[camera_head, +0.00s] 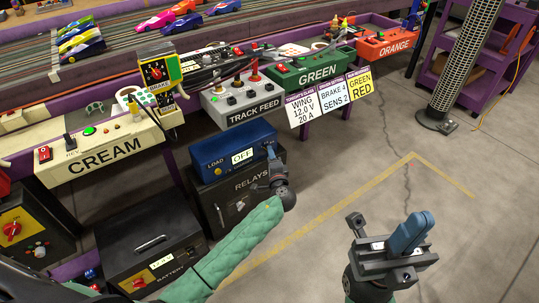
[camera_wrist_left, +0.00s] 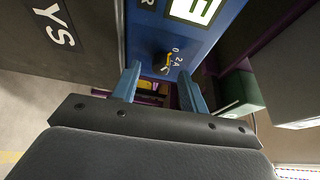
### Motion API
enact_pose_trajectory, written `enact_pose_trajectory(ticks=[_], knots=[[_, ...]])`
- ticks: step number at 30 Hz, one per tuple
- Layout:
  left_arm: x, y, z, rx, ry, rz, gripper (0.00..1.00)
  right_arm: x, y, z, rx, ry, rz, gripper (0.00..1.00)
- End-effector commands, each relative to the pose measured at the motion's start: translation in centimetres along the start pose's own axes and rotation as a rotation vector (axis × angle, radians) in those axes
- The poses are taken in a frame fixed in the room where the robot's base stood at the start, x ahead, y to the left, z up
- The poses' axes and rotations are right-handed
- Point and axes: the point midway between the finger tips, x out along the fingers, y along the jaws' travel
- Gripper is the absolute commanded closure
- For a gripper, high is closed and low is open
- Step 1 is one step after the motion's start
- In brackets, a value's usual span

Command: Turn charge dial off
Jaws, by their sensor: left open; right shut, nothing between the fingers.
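A blue box (camera_head: 236,144) stands on the black RELAYS box; it carries a LOAD mark and a white label that seems to read OFF. In the left wrist view, a small dark dial with a yellow pointer (camera_wrist_left: 165,62) sits on the blue face (camera_wrist_left: 205,45), next to a "0 2A" scale. I cannot read a name on this dial. My left gripper (camera_head: 271,153) is open at the box's right end, its blue fingers (camera_wrist_left: 158,84) on either side of the dial in the picture; contact cannot be told. In the head view it hides the dial. My right gripper (camera_head: 409,236) is shut and empty above the floor.
The black RELAYS box (camera_head: 240,200) is below, and a black battery box (camera_head: 150,250) stands to the left. The CREAM (camera_head: 100,165), TRACK FEED (camera_head: 235,98) and GREEN (camera_head: 310,75) panels overhang behind. The floor (camera_head: 330,200) to the right is clear.

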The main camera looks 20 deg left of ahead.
Motion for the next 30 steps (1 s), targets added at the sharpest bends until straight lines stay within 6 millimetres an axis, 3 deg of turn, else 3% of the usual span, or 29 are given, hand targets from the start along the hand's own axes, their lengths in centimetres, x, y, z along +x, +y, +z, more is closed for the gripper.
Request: enact_pose_trajectory(ticks=[6, 12, 30], knots=[[-3.6, 0.0, 0.1, 0.0, -0.001, 0.002, 0.56, 0.4, 0.2, -0.1, -0.015, -0.005, -0.007, 1.0], [-5.6, 0.1, 0.1, 0.001, 0.0, 0.002, 0.56, 0.2, 0.2, -0.2, -0.022, -0.014, -0.007, 1.0], [-6.1, 0.1, 0.1, 0.0, -0.001, 0.001, 0.56, 0.4, 0.2, -0.1, -0.022, -0.004, -0.007, 1.0]])
